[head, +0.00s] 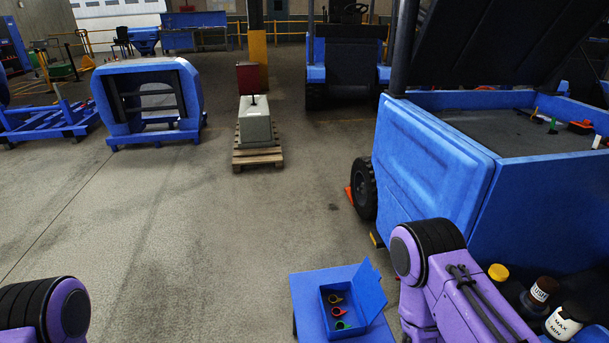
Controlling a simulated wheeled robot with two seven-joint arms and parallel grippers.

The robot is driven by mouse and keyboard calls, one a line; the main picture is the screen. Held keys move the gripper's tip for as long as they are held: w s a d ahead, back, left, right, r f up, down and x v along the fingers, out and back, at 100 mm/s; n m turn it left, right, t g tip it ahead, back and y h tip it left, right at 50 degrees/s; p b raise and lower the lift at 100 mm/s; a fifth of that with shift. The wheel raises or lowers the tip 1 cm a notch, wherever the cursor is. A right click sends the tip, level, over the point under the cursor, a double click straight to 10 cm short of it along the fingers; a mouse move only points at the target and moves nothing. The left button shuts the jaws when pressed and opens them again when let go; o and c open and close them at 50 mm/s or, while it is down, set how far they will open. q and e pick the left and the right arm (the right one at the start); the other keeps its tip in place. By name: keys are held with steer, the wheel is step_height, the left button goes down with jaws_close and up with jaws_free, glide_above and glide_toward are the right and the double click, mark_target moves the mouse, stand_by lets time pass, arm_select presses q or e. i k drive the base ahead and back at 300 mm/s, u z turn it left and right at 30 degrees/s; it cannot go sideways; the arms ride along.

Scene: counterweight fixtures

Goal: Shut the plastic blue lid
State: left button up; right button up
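A small blue plastic box (326,291) sits on a blue stand (306,310) at the bottom centre. Its blue lid (371,288) stands open, tilted up along the box's right side. Several small orange, red and green pieces lie inside the box. My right arm's purple links are just right of the lid, and part of my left arm is at the bottom left corner. Neither gripper shows in this view.
A large blue vehicle (430,160) with an open bed stands to the right, with a black wheel (363,188). Several bottles (541,291) stand at the bottom right. A grey counterweight (254,122) sits on a wooden pallet (257,157). The floor left of the stand is clear.

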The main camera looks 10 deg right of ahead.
mark_target(371, 295)
steer(key=k, duration=0.5)
steer(key=z, duration=1.4)
steer(key=i, duration=0.85)
steer(key=u, duration=1.2)
